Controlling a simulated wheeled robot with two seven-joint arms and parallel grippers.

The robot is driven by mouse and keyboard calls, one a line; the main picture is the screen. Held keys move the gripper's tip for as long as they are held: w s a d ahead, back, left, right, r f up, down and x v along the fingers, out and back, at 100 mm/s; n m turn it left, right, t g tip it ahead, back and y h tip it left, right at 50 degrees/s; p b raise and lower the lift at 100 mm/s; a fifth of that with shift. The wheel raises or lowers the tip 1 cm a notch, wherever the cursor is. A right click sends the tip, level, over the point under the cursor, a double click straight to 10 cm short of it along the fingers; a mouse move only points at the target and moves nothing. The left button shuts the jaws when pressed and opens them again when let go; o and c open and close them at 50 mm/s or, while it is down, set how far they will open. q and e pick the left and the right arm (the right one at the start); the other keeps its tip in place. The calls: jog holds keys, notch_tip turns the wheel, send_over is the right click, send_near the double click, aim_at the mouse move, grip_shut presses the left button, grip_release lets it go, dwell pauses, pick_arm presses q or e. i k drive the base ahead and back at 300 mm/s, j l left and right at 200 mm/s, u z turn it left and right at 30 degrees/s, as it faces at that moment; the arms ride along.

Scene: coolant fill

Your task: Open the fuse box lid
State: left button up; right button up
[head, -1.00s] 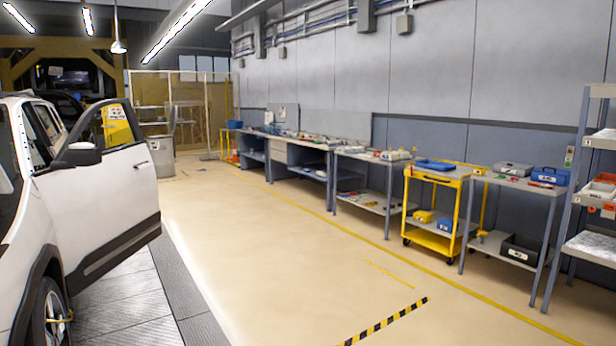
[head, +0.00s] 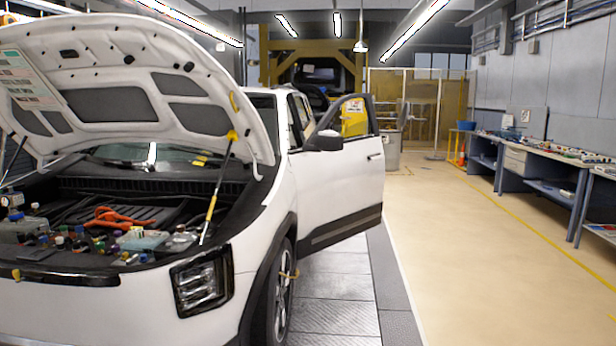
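A white car (head: 335,195) stands at the left with its hood (head: 140,75) raised. Its engine bay (head: 110,215) is open and holds several small parts, caps and an orange-red piece (head: 118,217). I cannot tell which part there is the fuse box or its lid; the parts are small and crowded. Neither of my grippers is in view.
The car's front door (head: 345,180) stands open toward the aisle. A yellow-handled prop (head: 213,200) stands at the right of the engine bay. Workbenches (head: 520,165) line the right wall. The floor (head: 450,240) between car and benches is clear.

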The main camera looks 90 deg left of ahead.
aim_at(175, 244)
jog(key=u, duration=3.3)
jog(key=i+j+z, duration=0.15)
jog(key=i+j, duration=0.2)
jog(key=i+j+z, duration=0.15)
jog(key=i+j, duration=0.2)
jog(key=i+j+z, duration=0.15)
jog(key=i+j, duration=0.15)
jog(key=j, duration=0.25)
jog(key=i+j+z, duration=0.15)
jog(key=i+j, duration=0.15)
jog(key=j, duration=0.2)
